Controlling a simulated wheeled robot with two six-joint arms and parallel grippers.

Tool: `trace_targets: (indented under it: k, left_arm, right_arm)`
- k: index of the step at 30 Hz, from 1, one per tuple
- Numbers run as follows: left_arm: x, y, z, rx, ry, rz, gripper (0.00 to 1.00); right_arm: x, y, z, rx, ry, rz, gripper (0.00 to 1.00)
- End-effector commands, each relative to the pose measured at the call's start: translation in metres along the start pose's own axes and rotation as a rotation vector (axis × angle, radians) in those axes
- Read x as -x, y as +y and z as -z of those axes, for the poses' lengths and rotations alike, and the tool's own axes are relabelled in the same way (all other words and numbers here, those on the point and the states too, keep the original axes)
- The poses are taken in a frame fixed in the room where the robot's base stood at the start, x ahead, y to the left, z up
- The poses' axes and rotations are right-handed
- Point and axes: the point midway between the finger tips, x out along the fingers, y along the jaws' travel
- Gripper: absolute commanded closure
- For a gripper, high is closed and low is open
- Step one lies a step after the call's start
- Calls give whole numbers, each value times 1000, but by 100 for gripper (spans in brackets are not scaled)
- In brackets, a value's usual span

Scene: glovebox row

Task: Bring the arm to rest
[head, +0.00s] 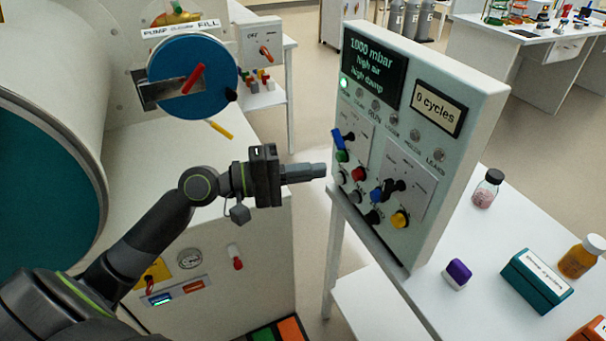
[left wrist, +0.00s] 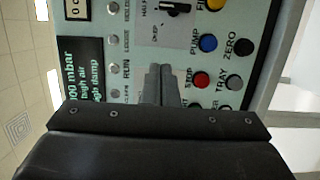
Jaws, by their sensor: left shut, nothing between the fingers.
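My left arm reaches in from the lower left in the head view. Its gripper (head: 318,171) is shut and empty, pointing right at the control panel (head: 460,140). The fingertips are close to the panel's left edge; I cannot tell how wide the gap is. In the left wrist view the closed fingers (left wrist: 160,84) lie in front of the panel face, near the red STOP button (left wrist: 201,80) and the blue PUMP button (left wrist: 208,43). The panel's screen (head: 374,66) reads 1000 mbar, high air, high damp. A counter (head: 438,107) reads 0 cycles. My right gripper is not in view.
A white cabinet with a round blue disc (head: 210,85) and red handle stands at the left behind my arm. A table (head: 500,230) at the right holds a pink-filled jar (head: 487,189), a purple-topped block (head: 457,274), a teal box (head: 537,281) and an amber bottle (head: 582,257).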

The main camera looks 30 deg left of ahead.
Motion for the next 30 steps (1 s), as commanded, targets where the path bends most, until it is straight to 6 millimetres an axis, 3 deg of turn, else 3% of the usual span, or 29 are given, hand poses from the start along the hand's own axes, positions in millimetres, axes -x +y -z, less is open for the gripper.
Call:
trace_targets:
  k: [7, 23, 26, 30]
  left_arm:
    - [12, 0, 0, 0, 1, 1, 100]
    - [13, -2, -1, -8, 1, 7, 100]
    - [13, -18, -8, -59, 3, 46, 100]
    - [20, -68, -28, -225, 10, 183, 100]
  right_arm:
    - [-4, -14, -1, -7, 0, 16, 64]
    - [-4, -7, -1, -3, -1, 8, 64]
    - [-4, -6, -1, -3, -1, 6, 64]
    - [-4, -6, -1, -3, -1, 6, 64]
